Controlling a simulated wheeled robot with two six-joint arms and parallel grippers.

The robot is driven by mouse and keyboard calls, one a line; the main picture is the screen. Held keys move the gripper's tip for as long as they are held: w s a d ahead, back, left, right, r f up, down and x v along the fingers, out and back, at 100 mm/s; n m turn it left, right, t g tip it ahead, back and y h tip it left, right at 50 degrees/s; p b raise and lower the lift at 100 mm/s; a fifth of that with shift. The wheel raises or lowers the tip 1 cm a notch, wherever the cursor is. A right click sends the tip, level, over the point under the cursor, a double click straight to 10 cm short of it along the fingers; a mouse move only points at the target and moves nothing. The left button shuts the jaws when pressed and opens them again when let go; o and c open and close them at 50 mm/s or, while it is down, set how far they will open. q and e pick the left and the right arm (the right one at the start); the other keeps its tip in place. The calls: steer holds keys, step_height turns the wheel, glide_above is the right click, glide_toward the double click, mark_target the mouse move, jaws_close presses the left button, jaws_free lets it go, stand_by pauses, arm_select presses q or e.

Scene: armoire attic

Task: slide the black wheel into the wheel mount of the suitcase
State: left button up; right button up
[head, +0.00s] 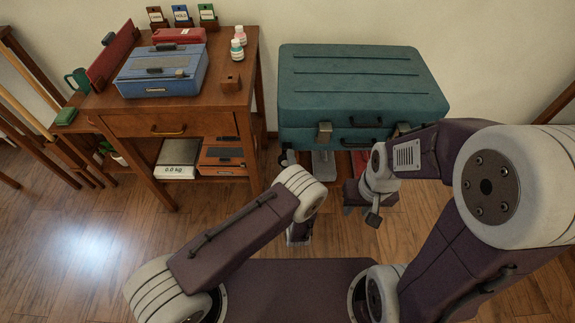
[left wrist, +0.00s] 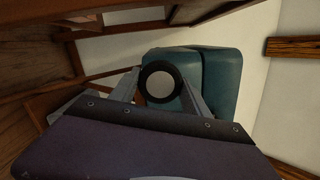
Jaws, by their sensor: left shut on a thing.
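The black wheel (left wrist: 147,70) with a pale hub is held between the two fingers of my left gripper (left wrist: 160,88). The teal suitcase (head: 358,85) stands against the wall in the head view and shows directly behind the wheel in the left wrist view (left wrist: 222,85). In the head view a small dark round part, probably the wheel, shows near the suitcase's lower left corner; my left wrist mostly hides that gripper. I cannot make out the wheel mount, or whether the wheel touches the suitcase. My right gripper (head: 360,212) hangs in front of the suitcase; its opening is unclear.
Wooden frames stand at far left. The floor (head: 80,235) at front left is clear.

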arm_select(q)
steer(key=shift+w+b, duration=0.3)
steer(key=shift+w, duration=0.7)
steer(key=o, duration=1.4)
steer(key=shift+o, duration=0.2)
steer(key=s+d+p, duration=0.1)
steer(key=s+p, duration=0.1)
steer(key=s, duration=0.7)
steer(key=shift+f+p, duration=0.15)
steer(key=shift+p, duration=0.2)
steer(key=shift+a, duration=0.1)
